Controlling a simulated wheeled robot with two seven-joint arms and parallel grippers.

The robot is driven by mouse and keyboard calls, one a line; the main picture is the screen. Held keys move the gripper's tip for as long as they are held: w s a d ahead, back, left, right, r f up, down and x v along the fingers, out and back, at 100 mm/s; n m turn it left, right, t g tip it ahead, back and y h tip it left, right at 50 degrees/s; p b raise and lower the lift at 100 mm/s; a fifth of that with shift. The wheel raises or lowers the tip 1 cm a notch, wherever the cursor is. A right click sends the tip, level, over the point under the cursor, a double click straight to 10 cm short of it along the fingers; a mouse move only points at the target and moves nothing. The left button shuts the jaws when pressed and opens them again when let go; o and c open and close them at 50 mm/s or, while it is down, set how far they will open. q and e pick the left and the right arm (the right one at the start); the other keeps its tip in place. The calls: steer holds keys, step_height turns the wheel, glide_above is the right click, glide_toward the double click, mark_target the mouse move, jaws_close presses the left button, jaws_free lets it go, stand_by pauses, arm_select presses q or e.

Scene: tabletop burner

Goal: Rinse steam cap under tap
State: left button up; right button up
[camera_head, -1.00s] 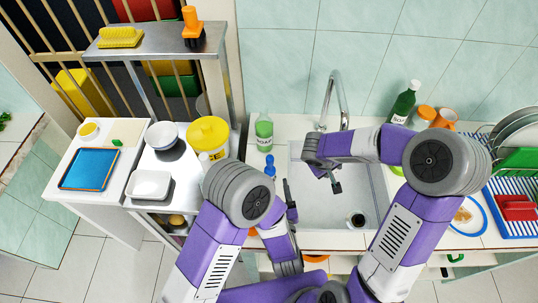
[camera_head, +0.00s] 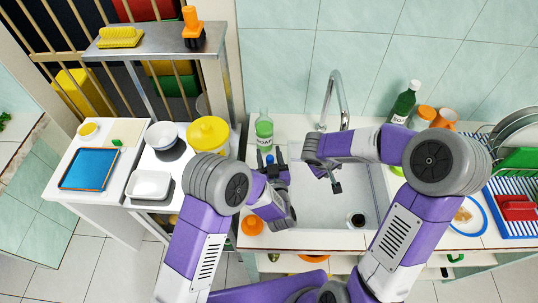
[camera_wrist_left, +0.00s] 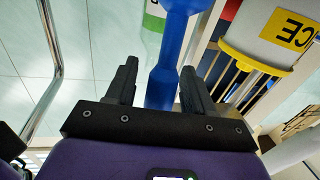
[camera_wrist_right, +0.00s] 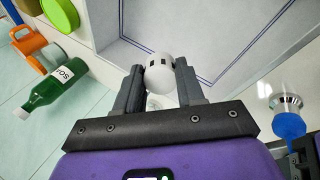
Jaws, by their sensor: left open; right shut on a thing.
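The white steam cap (camera_wrist_right: 160,80), a small round piece with dark slots, is between the fingers of my right gripper (camera_wrist_right: 158,75). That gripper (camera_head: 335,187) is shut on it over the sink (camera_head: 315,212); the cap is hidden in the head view. The silver tap (camera_head: 337,95) rises behind the sink, and its pipe shows in the left wrist view (camera_wrist_left: 52,55). My left gripper (camera_head: 272,160) is open at the sink's left side. Its fingers (camera_wrist_left: 160,68) stand on either side of a blue upright part (camera_wrist_left: 165,72), with gaps visible. The blue part also shows in the right wrist view (camera_wrist_right: 289,125), with silver metal beside it.
A green soap bottle (camera_head: 264,130) stands close behind my left gripper. A dark green bottle (camera_head: 403,103) and orange cups (camera_head: 424,115) stand at the back right. A dish rack (camera_head: 512,215) is at the far right. A yellow-lidded pot (camera_head: 208,133) stands left. A dark round item (camera_head: 356,219) is in the sink.

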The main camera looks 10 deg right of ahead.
arm_select(q)
jaws_close()
stand_by(0.3)
steer(key=shift+w+g, duration=0.35)
steer(key=shift+g, duration=0.05)
steer(key=shift+w+d+f+g, duration=0.15)
steer(key=shift+w+g, duration=0.15)
steer(key=shift+g, duration=0.2)
jaws_free()
